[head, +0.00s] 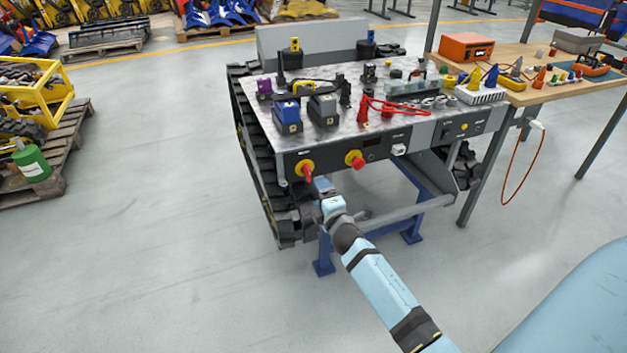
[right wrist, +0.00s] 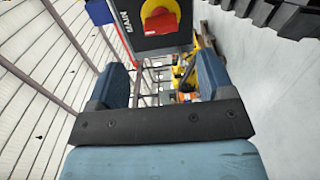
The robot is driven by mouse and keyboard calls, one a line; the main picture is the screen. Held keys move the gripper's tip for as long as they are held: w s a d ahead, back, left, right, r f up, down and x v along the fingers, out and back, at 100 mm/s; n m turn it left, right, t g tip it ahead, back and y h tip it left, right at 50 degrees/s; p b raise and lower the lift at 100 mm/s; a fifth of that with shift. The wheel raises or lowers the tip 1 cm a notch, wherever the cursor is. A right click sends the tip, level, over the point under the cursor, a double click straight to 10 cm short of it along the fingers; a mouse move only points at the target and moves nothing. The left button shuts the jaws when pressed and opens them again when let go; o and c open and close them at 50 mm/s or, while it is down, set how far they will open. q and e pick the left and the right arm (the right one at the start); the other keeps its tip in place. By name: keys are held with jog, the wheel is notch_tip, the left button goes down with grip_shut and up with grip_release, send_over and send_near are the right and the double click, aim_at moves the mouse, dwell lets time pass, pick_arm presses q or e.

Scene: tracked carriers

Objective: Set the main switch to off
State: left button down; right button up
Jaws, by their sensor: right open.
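The main switch (head: 305,168) is a red rotary handle on a yellow disc, at the left end of the carrier's dark front panel. My right gripper (head: 322,186) is just below and right of the switch in the head view. In the right wrist view its two blue fingers (right wrist: 160,82) are apart with nothing between them. The fingers appear clear of the handle. My left gripper is not in view.
A red stop button (head: 355,160) on yellow is right of the switch. A wooden workbench (head: 530,92) stands at right. The floor in front is clear.

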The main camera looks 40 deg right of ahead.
jog(key=v, duration=0.4)
jog(key=shift+s, duration=0.2)
dwell(0.3)
